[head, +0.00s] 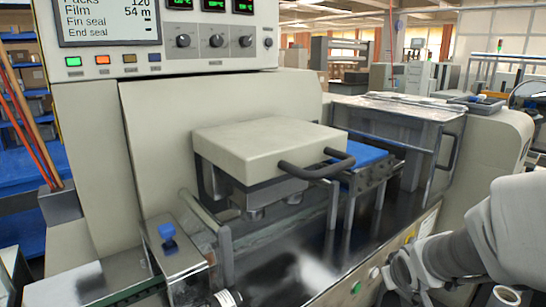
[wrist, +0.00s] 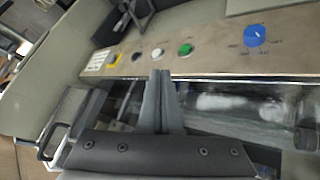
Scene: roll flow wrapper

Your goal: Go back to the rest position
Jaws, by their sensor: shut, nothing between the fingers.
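My gripper (wrist: 160,74) shows in the wrist view with its two grey fingers pressed together and nothing between them. The fingertips overlap the edge of a control strip (wrist: 215,58) in the picture; I cannot tell the gap between them. The strip carries a green button (wrist: 185,49), a white button (wrist: 157,53), a dark button (wrist: 137,57) and a blue knob (wrist: 255,36). In the head view my pale arm comes in from the right edge, low beside the machine's front; the fingers cannot be made out there.
The wrapper's cream sealing head (head: 262,147) has a black handle (head: 318,168) jutting forward. A clear-sided guard box (head: 398,115) stands behind it to the right. A blue-knobbed bracket (head: 178,255) stands at lower left. Front panel buttons, including a green one (head: 356,287), sit close to my arm.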

